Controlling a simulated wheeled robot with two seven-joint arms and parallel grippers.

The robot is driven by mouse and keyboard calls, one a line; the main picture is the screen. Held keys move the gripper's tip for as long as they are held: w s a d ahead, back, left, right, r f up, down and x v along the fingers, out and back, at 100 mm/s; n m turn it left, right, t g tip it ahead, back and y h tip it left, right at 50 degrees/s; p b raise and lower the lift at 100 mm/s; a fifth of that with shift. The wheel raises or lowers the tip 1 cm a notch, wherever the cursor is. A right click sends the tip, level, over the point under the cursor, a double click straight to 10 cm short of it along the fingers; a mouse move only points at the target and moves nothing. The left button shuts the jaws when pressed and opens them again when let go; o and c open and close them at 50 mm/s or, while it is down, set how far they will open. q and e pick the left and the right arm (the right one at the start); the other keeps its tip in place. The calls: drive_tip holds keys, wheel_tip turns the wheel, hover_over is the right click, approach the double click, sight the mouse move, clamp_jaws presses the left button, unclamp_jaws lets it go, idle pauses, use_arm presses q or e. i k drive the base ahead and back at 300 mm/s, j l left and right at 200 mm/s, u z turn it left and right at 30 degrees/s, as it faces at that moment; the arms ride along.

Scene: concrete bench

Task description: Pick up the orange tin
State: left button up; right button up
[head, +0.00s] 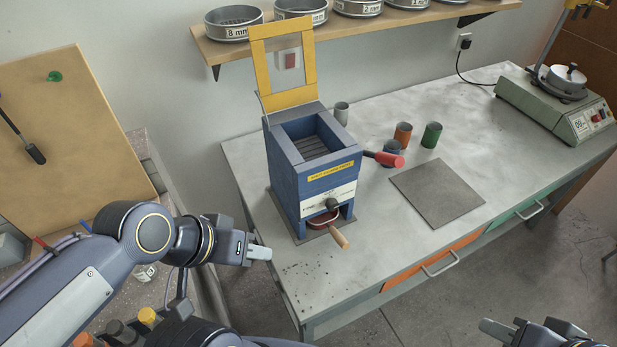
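The orange tin (403,135) stands upright on the concrete bench (480,115), behind the red-handled lever of a blue machine. A green tin (432,136) stands to its right, and a blue tin (392,148) is just in front of it, partly hidden by the red handle. A grey tin (341,113) stands further left, beside the machine. My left gripper (262,253) is at the bench's left front, in front of the machine and far from the orange tin. My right gripper (488,330) is at the bottom right, off the bench's front. Neither finger gap shows clearly.
The blue machine (290,185) with its raised yellow frame (306,74) stands between my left gripper and the tins. Its red handle (390,160) sticks out right. A flat grey plate (437,193) lies in front of the tins. A scale (560,100) stands far right.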

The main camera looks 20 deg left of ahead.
sight(404, 130)
drive_tip(key=l, duration=0.4)
drive_tip(key=k+l, duration=0.1)
drive_tip(key=l, duration=0.3)
drive_tip(key=i+l, duration=0.2)
drive_tip(key=l, duration=0.2)
drive_tip(key=i+l+z, duration=0.1)
drive_tip(key=l, duration=0.3)
drive_tip(key=i+l, duration=0.3)
drive_tip(key=i+j, duration=0.1)
drive_tip(key=i, duration=0.75)
drive_tip(key=l+z, duration=0.05)
